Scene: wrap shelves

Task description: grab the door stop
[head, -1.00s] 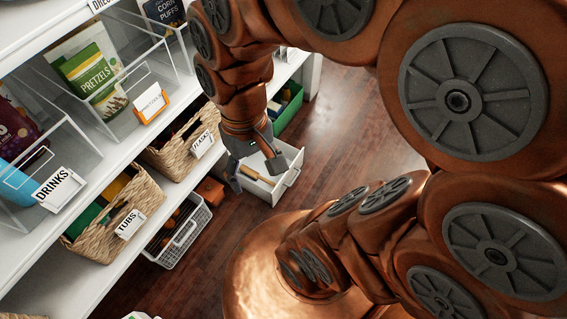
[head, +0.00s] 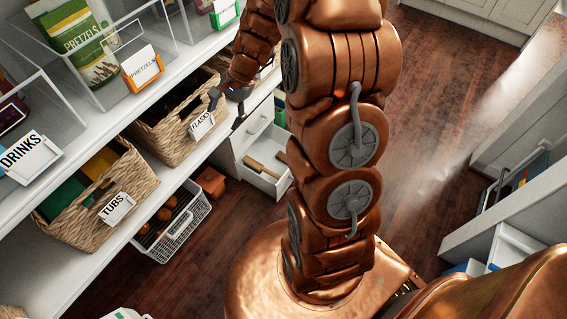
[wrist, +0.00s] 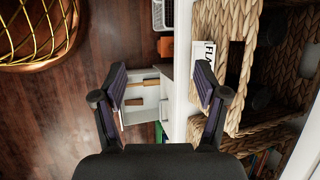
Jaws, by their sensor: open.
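No door stop can be made out for sure. An open white drawer (head: 283,186) low beside the shelves holds wooden pieces, a longer one (head: 262,168) and a partly hidden one (head: 281,157). In the wrist view the drawer's pieces show as a handle-like stick (wrist: 142,83) and a short piece (wrist: 134,101); whether either is a door stop I cannot tell. My gripper (head: 226,108) is open and empty, above and left of the drawer, close to the front of the flasks basket. In the wrist view the drawer lies beyond my spread fingers (wrist: 160,82).
The flasks basket (head: 165,140) and tubs basket (head: 75,208) sit on the shelf. Clear bins with pretzels (head: 75,40) stand above. The wooden floor (head: 225,225) before the drawer is clear.

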